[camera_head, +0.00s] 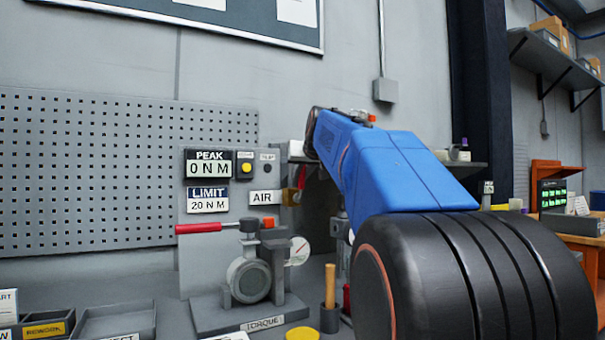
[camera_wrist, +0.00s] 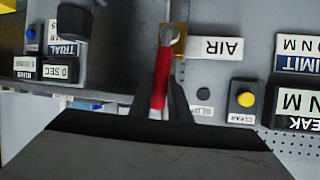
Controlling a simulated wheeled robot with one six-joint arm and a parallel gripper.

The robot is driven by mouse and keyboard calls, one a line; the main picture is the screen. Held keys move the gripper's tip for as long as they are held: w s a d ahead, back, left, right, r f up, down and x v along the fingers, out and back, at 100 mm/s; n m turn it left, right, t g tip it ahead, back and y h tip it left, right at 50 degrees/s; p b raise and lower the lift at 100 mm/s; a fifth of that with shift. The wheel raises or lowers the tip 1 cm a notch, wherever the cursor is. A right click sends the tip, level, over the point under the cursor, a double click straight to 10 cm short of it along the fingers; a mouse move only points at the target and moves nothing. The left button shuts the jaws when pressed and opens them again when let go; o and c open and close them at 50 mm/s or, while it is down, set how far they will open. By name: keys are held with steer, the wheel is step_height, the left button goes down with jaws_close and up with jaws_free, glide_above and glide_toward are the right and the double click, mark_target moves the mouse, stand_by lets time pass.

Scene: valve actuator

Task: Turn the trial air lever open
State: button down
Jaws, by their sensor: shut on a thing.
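The air lever has a red handle (camera_wrist: 160,78) and a brass-coloured valve body (camera_wrist: 180,38) beside the AIR label (camera_wrist: 215,48) in the wrist view. My gripper (camera_wrist: 163,72) is shut on the red handle, with one dark finger on each side of it. The handle runs from the valve body down between the fingers. In the head view, a small part of the red handle (camera_head: 301,177) shows just above the brass body (camera_head: 290,197), right of the AIR label (camera_head: 263,197). My blue arm hides most of the gripper there.
A torque stand (camera_head: 250,280) with a long red-handled arm (camera_head: 205,228) stands left of my arm. A PEAK display (camera_head: 209,164) reads 0 N M. A yellow button (camera_wrist: 245,99) and the TRIAL label (camera_wrist: 62,48) lie either side of the lever. A wooden-handled tool (camera_head: 330,285) stands below.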

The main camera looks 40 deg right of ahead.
steer(key=c, duration=1.7)
jaws_free()
steer(key=shift+f, duration=0.1)
steer(key=shift+o, duration=0.2)
steer(key=v, duration=1.7)
steer(key=shift+s+a, duration=0.1)
steer(key=shift+a, duration=0.05)
